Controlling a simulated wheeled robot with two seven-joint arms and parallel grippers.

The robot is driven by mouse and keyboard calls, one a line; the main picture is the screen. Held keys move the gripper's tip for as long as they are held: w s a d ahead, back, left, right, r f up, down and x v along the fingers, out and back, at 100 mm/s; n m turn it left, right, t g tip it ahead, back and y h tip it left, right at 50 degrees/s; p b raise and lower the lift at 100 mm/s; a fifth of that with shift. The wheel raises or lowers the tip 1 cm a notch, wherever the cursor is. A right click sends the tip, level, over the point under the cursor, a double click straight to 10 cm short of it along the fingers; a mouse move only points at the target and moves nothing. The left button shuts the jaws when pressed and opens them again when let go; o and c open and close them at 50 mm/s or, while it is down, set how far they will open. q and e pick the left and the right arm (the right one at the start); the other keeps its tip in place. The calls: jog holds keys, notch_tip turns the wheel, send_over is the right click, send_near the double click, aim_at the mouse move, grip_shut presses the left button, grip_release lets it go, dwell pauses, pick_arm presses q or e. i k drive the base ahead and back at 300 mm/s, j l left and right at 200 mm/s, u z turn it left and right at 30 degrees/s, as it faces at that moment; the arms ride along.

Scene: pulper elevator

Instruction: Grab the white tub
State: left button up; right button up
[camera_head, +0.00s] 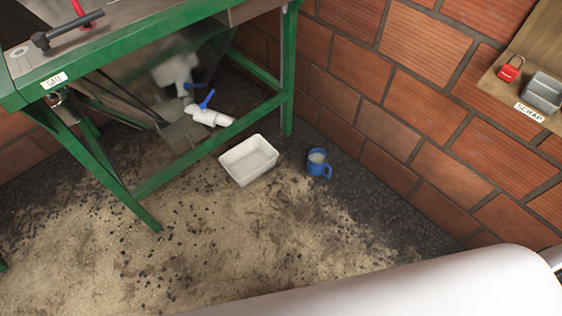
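The white tub (249,160) is a shallow rectangular open container standing on the dirty floor, just in front of the green metal frame. It looks empty, with a little grime on its bottom. Neither of my grippers shows in the head view. A smooth pale rounded shape, which may be part of my arm, fills the bottom right and is apart from the tub.
A blue mug (318,164) stands right of the tub. The green frame (287,75) has legs and a low crossbar beside it, with white valve pipes (208,115) behind. A brick wall (420,100) and a shelf with a red padlock (510,69) are at right. Floor in front is clear.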

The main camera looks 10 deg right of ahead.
aim_at(245, 164)
jog(key=i+l+z, duration=0.2)
jog(key=i, duration=0.25)
jog(key=i+l+z, duration=0.15)
jog(key=i, duration=0.25)
